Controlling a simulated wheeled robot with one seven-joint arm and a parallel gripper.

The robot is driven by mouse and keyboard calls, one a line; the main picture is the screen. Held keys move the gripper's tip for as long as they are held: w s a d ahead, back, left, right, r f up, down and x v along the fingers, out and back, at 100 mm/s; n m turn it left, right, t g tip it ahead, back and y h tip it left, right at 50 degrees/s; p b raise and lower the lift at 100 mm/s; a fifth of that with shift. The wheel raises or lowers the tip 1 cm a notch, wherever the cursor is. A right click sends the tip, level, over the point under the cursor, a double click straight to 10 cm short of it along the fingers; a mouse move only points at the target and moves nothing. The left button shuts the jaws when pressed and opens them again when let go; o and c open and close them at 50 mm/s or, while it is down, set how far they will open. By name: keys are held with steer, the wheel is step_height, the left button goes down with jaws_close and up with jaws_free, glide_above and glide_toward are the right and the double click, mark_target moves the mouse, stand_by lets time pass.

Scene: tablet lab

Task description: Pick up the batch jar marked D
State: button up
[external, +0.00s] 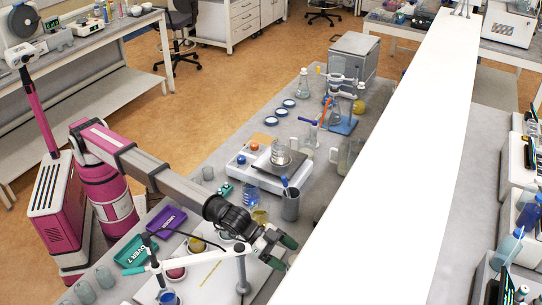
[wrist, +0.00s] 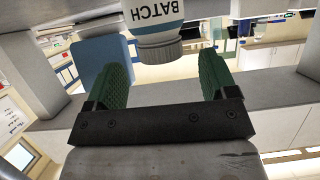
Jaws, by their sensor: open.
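In the external view my gripper (external: 284,253) is beside the white overhead beam, and I cannot make out the jar there.
A long white beam (external: 420,120) crosses the external view and hides part of the bench. A clamp stand (external: 241,270) stands close beside my gripper. A purple tray (external: 168,222), a green tray (external: 130,256), a hotplate (external: 262,166) and glassware crowd the bench.

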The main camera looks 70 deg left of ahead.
steer(key=x, duration=0.3)
steer(key=shift+w+d+r, duration=0.1)
steer(key=c, duration=1)
steer(key=shift+c, duration=0.2)
